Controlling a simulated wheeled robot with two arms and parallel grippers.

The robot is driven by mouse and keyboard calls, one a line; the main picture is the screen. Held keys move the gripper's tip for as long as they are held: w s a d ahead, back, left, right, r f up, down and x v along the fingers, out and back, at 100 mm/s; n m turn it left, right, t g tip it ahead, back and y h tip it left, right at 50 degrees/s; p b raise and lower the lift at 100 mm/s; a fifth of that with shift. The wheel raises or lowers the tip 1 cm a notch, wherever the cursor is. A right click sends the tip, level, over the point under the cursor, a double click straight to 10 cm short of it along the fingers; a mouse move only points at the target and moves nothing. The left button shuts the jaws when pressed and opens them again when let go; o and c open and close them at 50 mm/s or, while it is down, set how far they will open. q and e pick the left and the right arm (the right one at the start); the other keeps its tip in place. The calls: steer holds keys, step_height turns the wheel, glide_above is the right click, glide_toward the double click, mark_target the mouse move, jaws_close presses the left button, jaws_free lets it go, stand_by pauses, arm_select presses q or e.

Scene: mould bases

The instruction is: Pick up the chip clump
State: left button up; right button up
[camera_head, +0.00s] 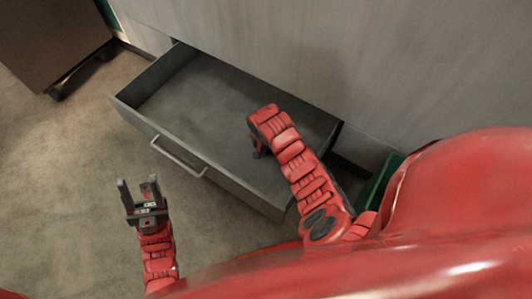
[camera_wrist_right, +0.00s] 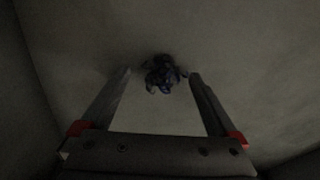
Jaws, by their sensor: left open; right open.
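The chip clump (camera_wrist_right: 162,74) is a small, dark, bluish tangle on the drawer floor in the right wrist view. It lies ahead of my right gripper (camera_wrist_right: 160,77), roughly between the tips of its two spread fingers. The right gripper is open and empty. In the head view my right gripper (camera_head: 258,153) reaches down into the open drawer, and the clump is hidden there behind the arm. My left gripper (camera_head: 138,184) is open and empty, outside the drawer to the front left.
The open drawer (camera_head: 150,121) has a metal handle (camera_head: 178,158) on its front and looks otherwise empty. A grey cabinet face (camera_head: 400,60) rises behind it. A green object (camera_head: 378,182) stands right of the drawer. A brown cabinet (camera_head: 50,35) is at upper left. Floor (camera_head: 60,190) at left is clear.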

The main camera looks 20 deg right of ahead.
steer(key=shift+w+f, duration=0.1)
steer(key=shift+f, duration=0.25)
steer(key=shift+r, duration=0.1)
steer(key=c, duration=1.4)
steer(key=shift+c, duration=0.2)
